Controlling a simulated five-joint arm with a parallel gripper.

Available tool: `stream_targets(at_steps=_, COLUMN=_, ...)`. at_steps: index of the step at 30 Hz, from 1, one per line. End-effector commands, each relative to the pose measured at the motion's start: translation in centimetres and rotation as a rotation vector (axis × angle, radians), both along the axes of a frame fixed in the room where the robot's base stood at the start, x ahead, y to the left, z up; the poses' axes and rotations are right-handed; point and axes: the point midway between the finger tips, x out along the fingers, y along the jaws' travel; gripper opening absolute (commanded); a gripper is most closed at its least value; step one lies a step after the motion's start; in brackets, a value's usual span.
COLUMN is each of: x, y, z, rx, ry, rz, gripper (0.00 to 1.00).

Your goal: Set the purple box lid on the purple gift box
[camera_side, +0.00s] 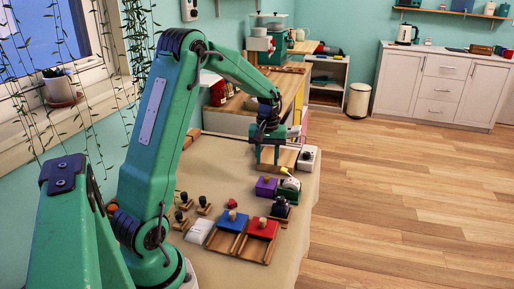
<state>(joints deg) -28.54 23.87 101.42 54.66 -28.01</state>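A small purple block-like thing (266,187) sits on the beige-covered table, right of its middle. It is too small to tell whether it is the gift box, its lid, or both together. My gripper (268,161) is above and behind it in the picture, near the table's far end, pointing down. Its two green fingers are apart with a gap between them, and I see nothing held. A wooden tray (287,157) lies behind the fingers. I cannot tell whether the fingertips touch anything.
A blue piece (234,222) and a red piece (263,228) with knobs sit on wooden trays in front. A white block (199,231), dark-knobbed pieces (203,205) and a dark item (280,207) stand nearby. A white box (308,158) is at the far right edge.

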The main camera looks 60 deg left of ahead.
Motion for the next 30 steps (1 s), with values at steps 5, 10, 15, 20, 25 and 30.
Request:
stream_targets(at_steps=5, x=0.0, y=0.0, z=2.9, rx=0.002, ry=-0.002, rz=0.000, gripper=0.39)
stream_targets(at_steps=10, x=0.0, y=0.0, z=4.7, rx=0.001, ry=-0.002, rz=0.000, gripper=0.39)
stream_targets(at_steps=15, x=0.0, y=0.0, z=5.5, rx=0.001, ry=-0.001, rz=0.000, gripper=0.39)
stream_targets(at_steps=20, x=0.0, y=0.0, z=5.6, rx=0.000, ry=0.000, rz=0.000, gripper=0.39)
stream_targets(at_steps=25, x=0.0, y=0.0, z=5.6, rx=0.000, ry=0.000, rz=0.000, gripper=0.39)
stream_targets(at_steps=30, x=0.0, y=0.0, z=5.6, rx=0.000, ry=0.000, rz=0.000, gripper=0.39)
